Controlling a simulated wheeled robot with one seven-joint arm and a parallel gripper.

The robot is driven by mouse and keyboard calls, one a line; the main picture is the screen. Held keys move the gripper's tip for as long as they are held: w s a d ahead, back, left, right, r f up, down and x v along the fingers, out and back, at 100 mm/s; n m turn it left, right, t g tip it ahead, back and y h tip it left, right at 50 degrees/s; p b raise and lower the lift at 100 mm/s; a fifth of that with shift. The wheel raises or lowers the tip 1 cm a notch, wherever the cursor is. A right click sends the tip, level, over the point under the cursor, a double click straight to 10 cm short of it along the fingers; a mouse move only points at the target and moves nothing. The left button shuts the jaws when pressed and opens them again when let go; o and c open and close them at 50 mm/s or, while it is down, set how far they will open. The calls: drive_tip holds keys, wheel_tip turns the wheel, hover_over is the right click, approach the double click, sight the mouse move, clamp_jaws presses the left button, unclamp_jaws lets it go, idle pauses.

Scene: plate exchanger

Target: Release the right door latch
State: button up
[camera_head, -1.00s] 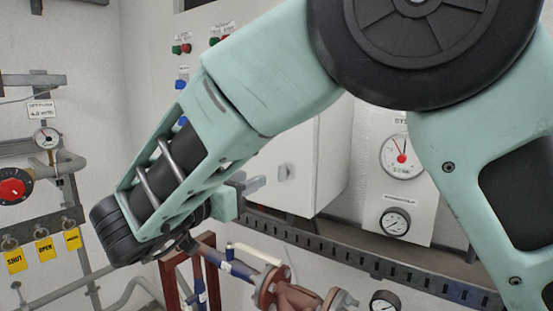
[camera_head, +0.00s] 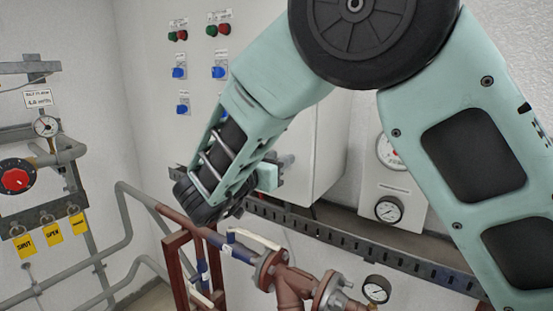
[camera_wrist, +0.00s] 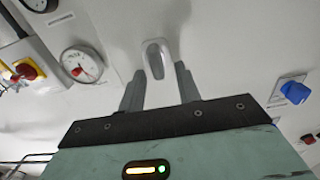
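The door latch (camera_wrist: 154,58) is a small grey oval handle on a pale plate in the wrist view. My gripper (camera_wrist: 160,72) is open, with one finger on each side of the latch's lower part. The latch extends beyond the fingertips. I cannot tell whether either finger touches it. In the head view, my gripper (camera_head: 284,168) is at the front of the white cabinet (camera_head: 325,150), and the latch is mostly hidden there behind my arm and fingers.
Blue switches (camera_head: 180,72) and red-green buttons (camera_head: 178,36) are on the wall panel at left. A gauge (camera_head: 389,208) sits right of the cabinet. A perforated rail (camera_head: 340,237) and a pipe with a brown valve (camera_head: 290,285) lie below.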

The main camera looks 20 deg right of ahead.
clamp_jaws()
drive_tip(key=shift+f+b, duration=0.1)
drive_tip(key=shift+b, duration=0.35)
drive_tip(key=m+b, duration=0.4)
drive_tip(key=b, duration=0.4)
drive_tip(key=s+f+m+b, duration=0.1)
drive_tip(key=m+b, duration=0.4)
drive_tip(key=b, duration=0.3)
drive_tip(key=d+f+m+b, duration=0.1)
drive_tip(key=m+b, duration=0.3)
drive_tip(key=b, duration=0.4)
drive_tip(key=shift+s+m, duration=0.2)
drive_tip(key=shift+m, duration=0.2)
drive_tip(key=m+b, duration=0.3)
drive_tip(key=b, duration=0.3)
drive_tip(key=shift+m+b, duration=0.4)
drive_tip(key=shift+m, duration=0.1)
drive_tip(key=shift+r, duration=0.15)
